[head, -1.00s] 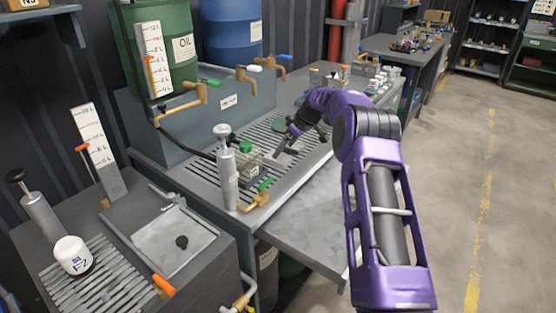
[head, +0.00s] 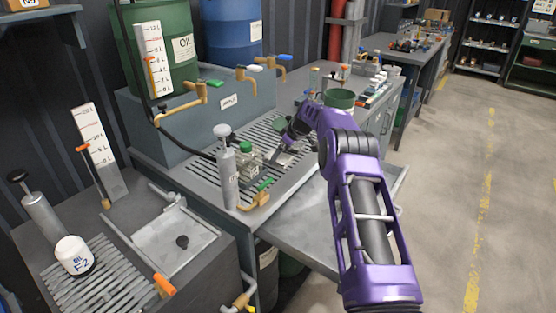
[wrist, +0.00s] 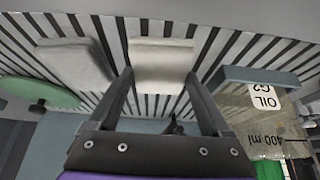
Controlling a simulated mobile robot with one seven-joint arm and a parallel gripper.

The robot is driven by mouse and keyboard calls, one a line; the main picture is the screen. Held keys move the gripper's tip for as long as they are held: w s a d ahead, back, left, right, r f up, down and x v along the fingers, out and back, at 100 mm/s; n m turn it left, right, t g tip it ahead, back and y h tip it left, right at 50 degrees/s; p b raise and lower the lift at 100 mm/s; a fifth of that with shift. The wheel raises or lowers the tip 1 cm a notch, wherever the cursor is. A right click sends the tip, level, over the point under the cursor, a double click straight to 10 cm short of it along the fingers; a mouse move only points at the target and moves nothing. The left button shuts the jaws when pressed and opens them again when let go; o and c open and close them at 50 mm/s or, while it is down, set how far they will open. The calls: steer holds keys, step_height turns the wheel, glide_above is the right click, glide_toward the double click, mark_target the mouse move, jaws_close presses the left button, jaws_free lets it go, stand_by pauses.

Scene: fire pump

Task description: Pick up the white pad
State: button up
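The white pad (wrist: 160,62) lies on the slatted grate, in the upper middle of the wrist view. In the head view a pale patch, likely this pad (head: 284,159), shows beside my gripper (head: 277,154). In the wrist view my gripper (wrist: 159,76) is open, with one finger toward each side of the white pad. The near part of the pad appears between the fingertips. I cannot tell whether they touch it.
A green disc (wrist: 38,92) is at the left. In the head view, a grey cylinder with a knob (head: 227,170) and a brass tap (head: 256,199) stand at the grate's near end.

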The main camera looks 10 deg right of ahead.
mark_target(280, 157)
steer(key=c, duration=0.5)
steer(key=shift+r, duration=0.1)
step_height(280, 157, up, 10)
steer(key=shift+f, duration=0.1)
steer(key=o, duration=0.7)
steer(key=shift+c, duration=0.2)
steer(key=c, duration=0.5)
